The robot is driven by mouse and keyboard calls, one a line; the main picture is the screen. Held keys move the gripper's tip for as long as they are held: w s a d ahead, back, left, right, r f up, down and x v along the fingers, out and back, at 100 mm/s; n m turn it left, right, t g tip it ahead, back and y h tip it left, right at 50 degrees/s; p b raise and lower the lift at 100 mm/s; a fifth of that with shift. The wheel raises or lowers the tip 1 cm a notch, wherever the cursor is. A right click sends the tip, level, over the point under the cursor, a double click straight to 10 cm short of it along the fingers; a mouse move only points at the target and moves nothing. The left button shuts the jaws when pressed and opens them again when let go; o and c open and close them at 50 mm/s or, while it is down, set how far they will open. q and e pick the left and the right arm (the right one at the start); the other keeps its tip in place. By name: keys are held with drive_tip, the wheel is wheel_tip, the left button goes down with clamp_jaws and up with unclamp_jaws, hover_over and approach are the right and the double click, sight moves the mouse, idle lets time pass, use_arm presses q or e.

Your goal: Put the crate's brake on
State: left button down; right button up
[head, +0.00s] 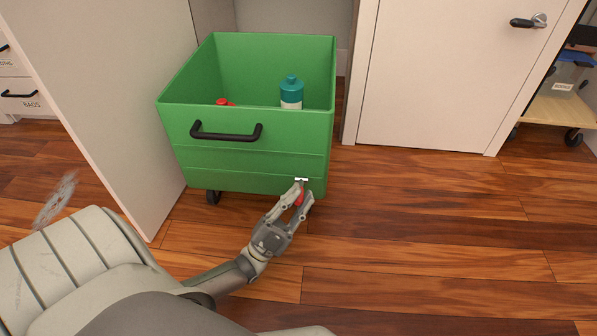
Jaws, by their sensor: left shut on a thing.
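The green crate (247,164) stands on castors on the wooden floor, its front with a black handle (227,131) facing me. A dark castor (213,197) shows under its front left corner. A small red brake lever (300,193) with a whitish mount sits low at the crate's front right. My left gripper (302,194) is shut on the red lever, its fingers on either side of it. The fingers hide part of the lever. The castor on that side is hidden. My right gripper is not in view.
A teal bottle (291,92) and a red item (224,102) are in the crate. A pale panel (110,90) stands close on the left. A white door (455,75) is at the right, beside a wheeled wooden cart (563,110). The floor at front right is clear.

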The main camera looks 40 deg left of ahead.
use_arm(q)
drive_tip(key=shift+f, duration=0.1)
drive_tip(key=c, duration=1.6)
unclamp_jaws()
drive_tip(key=shift+o, duration=0.2)
drive_tip(key=shift+s+a+f, duration=0.1)
drive_tip(key=shift+s+f, duration=0.25)
drive_tip(key=s+a+f, duration=0.1)
drive_tip(key=s+a, duration=0.1)
drive_tip(key=s, duration=0.5)
drive_tip(key=s+a+f, duration=0.1)
drive_tip(key=s+a, duration=0.1)
drive_tip(key=s, duration=0.5)
drive_tip(key=shift+s+f, duration=0.2)
drive_tip(key=shift+f, duration=0.2)
drive_tip(key=shift+r, duration=0.1)
